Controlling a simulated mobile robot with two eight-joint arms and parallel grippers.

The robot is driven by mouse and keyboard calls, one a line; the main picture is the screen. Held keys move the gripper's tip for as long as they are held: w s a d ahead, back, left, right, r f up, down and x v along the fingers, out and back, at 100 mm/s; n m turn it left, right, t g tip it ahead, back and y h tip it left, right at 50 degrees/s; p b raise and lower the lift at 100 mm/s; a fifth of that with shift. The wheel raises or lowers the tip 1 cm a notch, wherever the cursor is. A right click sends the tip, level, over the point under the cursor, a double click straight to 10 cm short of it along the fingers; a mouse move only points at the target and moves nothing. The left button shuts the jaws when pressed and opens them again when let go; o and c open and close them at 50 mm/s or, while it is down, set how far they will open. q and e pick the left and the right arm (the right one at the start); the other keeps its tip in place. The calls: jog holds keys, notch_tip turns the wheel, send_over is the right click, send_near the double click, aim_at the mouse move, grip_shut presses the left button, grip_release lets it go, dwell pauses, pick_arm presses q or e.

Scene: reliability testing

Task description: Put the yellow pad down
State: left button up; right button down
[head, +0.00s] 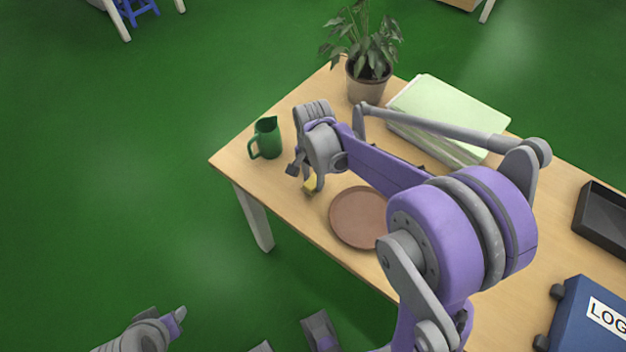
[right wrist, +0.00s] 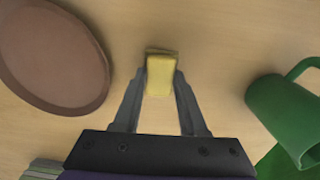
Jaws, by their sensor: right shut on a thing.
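The yellow pad (head: 310,185) is a small block at the fingertips of my right gripper (head: 302,176), over the wooden table near its front edge. In the right wrist view the pad (right wrist: 161,75) sits between the two fingers of the right gripper (right wrist: 161,82), which are shut on it. I cannot tell whether the pad touches the table. My left gripper (head: 176,316) is low at the bottom left, away from the table, and its jaws are not clear.
A brown round plate (head: 358,218) lies to the right of the pad, and a green jug (head: 266,138) stands to its left.

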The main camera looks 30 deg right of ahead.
aim_at(313, 181)
jog(key=shift+f, duration=0.45)
jog(key=shift+f, duration=0.2)
jog(key=shift+c, duration=2.3)
grip_release()
jog(key=shift+r, duration=0.25)
notch_tip(313, 181, up, 11)
jog(key=p, duration=0.2)
jog(key=s+a+f+n+t, duration=0.2)
jog(key=s+a+n, duration=0.1)
jog(key=s+n, duration=0.3)
jog(key=s+a+f+n+t, duration=0.2)
jog(key=s+n, duration=0.5)
jog(key=s, duration=0.4)
jog(key=shift+a+f+n+t, duration=0.3)
jog(key=shift+a+f+t, duration=0.15)
jog(key=shift+a, duration=0.4)
